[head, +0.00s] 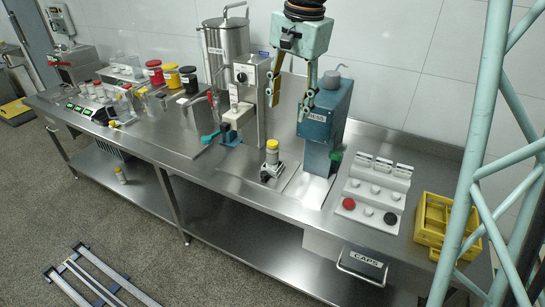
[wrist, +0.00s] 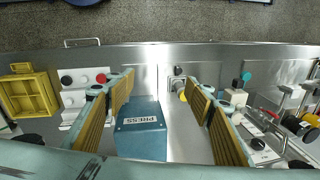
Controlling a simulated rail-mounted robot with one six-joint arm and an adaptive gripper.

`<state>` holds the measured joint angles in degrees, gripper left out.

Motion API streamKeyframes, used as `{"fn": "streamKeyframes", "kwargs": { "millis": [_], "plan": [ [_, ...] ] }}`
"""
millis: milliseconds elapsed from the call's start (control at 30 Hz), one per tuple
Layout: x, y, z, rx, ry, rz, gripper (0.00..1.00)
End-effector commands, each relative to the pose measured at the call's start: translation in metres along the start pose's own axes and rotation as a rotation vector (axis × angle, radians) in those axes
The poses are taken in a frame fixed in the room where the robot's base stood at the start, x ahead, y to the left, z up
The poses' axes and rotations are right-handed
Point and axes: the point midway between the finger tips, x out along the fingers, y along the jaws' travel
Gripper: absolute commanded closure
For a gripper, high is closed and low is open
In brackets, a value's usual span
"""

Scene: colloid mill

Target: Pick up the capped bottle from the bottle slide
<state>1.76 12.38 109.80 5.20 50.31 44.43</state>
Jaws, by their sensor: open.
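A small bottle with a yellow cap (head: 272,146) stands upright on the bottle slide (head: 271,174), a small metal holder on the counter left of the press. In the wrist view the yellow cap (wrist: 182,96) shows beside the right finger, which partly hides it; the slide (wrist: 174,72) is just beyond. My gripper (head: 288,106) is open and empty, pointing down, above the counter and in front of the press. It is higher than the bottle and apart from it. In the wrist view the gripper (wrist: 160,90) has its fingers wide apart, with the press between them.
The teal press (head: 322,135) stands close to the right of the slide. Left of it is a filling stand (head: 240,95) with a steel tank (head: 225,45). A button panel (head: 375,195) and a yellow crate (head: 445,225) are at right. Bare counter lies in front of the slide.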

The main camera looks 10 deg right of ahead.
Motion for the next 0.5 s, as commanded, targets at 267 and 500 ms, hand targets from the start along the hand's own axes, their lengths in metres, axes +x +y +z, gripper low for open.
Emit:
{"fn": "streamKeyframes", "kwargs": {
  "millis": [267, 500],
  "plan": [
    [0.034, -0.031, -0.031, 0.109, -0.024, 0.016, 0.52],
    [0.067, -0.055, -0.056, 0.205, -0.043, 0.030, 0.52]
  ]
}}
